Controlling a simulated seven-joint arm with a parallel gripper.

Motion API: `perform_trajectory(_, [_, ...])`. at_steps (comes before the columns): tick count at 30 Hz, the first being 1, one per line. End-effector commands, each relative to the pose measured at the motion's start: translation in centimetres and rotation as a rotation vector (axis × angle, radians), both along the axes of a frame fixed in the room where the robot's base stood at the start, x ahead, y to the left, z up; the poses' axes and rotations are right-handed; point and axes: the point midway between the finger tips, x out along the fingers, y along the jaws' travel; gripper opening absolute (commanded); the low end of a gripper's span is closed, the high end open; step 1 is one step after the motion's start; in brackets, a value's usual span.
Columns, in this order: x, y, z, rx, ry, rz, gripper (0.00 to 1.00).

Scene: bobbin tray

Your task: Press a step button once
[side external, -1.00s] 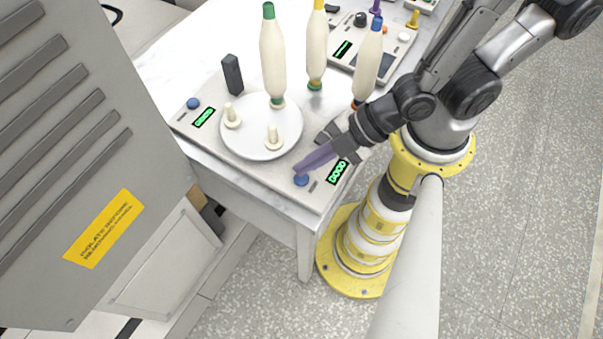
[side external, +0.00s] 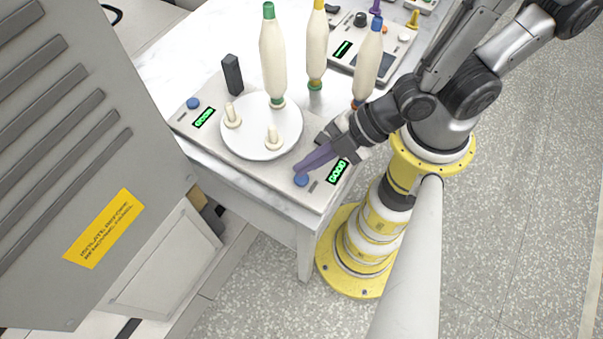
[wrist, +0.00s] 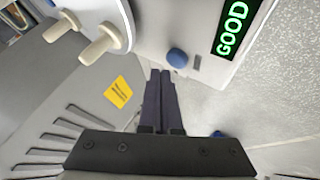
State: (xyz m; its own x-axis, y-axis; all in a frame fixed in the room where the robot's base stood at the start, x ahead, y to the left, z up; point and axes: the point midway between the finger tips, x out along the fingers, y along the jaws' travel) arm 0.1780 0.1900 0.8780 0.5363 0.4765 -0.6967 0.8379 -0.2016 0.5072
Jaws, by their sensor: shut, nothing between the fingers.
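A blue step button (side external: 301,180) sits at the front right corner of the grey tray unit (side external: 270,187), beside a green-lit display (side external: 338,172). The button also shows in the wrist view (wrist: 177,57), where the display reads GOOD (wrist: 232,28). A second blue button (side external: 193,103) sits at the unit's left end, beside another green display (side external: 204,117). My gripper (side external: 297,169) is shut and empty, its dark purple fingers pointing at the front right button. In the wrist view the fingertips (wrist: 160,73) appear just short of that button; contact cannot be told.
A white round plate (side external: 262,140) with two cream pegs lies on the unit. Tall cream bobbins (side external: 273,60) and a dark block (side external: 232,75) stand behind. A second panel (side external: 385,55) is at the back. A grey vented cabinet (side external: 80,150) stands at left.

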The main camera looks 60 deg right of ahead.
Motion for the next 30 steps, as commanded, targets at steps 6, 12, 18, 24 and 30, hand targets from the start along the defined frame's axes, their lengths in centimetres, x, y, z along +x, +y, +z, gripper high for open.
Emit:
perform_trajectory(6, [0.00,0.00,0.00,0.000,0.000,0.000,0.00])
perform_trajectory(12, [0.00,0.00,0.00,0.000,0.000,0.000,0.00])
perform_trajectory(18, [0.00,-0.01,-0.26,-0.001,0.001,0.001,0.00])
perform_trajectory(24, [-0.02,-0.04,-0.88,-0.002,0.001,-0.001,0.00])
perform_trajectory(30, [0.01,-0.01,-0.86,0.000,0.000,0.000,0.00])
